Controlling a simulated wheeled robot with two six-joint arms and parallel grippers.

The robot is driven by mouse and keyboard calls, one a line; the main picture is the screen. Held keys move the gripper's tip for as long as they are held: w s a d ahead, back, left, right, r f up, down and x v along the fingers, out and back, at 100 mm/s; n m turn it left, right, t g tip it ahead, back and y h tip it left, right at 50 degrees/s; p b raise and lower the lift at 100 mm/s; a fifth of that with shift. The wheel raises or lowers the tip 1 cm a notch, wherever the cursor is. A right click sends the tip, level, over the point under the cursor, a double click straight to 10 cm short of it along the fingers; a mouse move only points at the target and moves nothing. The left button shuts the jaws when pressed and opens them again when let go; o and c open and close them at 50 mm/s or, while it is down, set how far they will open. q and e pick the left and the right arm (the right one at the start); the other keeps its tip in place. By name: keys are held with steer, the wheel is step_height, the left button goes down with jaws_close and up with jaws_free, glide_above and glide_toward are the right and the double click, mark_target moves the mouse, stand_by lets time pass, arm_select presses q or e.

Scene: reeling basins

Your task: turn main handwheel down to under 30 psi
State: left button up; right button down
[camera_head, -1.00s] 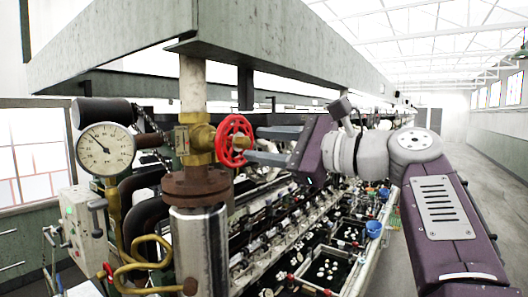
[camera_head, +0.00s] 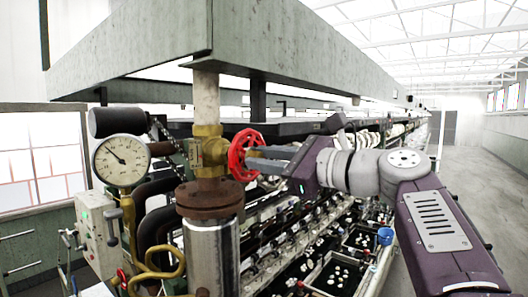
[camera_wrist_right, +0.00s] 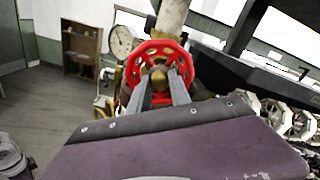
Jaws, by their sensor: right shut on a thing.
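The red handwheel (camera_head: 242,154) sits on a brass valve (camera_head: 207,148) on the vertical pipe. My right gripper (camera_head: 252,160) reaches it from the right and is shut on it. In the right wrist view the red wheel (camera_wrist_right: 160,58) faces the camera, with my two fingers (camera_wrist_right: 158,88) at its lower middle. The round white pressure gauge (camera_head: 121,160) is left of the valve, its dark needle pointing to the upper left; the exact reading is too small to tell. The gauge also shows in the wrist view (camera_wrist_right: 122,40). My left gripper is not in view.
A rusty flange (camera_head: 209,196) and a shiny metal cylinder (camera_head: 211,255) stand below the valve. A grey overhead duct (camera_head: 270,40) runs above. Reeling basins (camera_head: 335,270) lie below my right arm. A grey control box (camera_head: 98,224) is at left. The aisle at right is clear.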

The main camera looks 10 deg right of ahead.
steer(key=m+p, duration=0.1)
steer(key=m, duration=0.1)
steer(key=m+p, duration=0.1)
steer(key=m, duration=0.1)
steer(key=m+p, duration=0.2)
steer(key=shift+r+m, duration=0.35)
steer(key=shift+m, duration=0.05)
steer(key=m, duration=0.8)
steer(key=shift+f+m+b, duration=0.35)
steer(key=shift+m+b, duration=0.05)
steer(key=c, duration=1.3)
jaws_free()
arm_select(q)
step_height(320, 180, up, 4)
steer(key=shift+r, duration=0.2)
arm_select(e)
steer(key=shift+d, duration=0.1)
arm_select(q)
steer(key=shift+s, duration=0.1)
arm_select(e)
steer(key=v, duration=0.7)
steer(key=shift+s, duration=0.1)
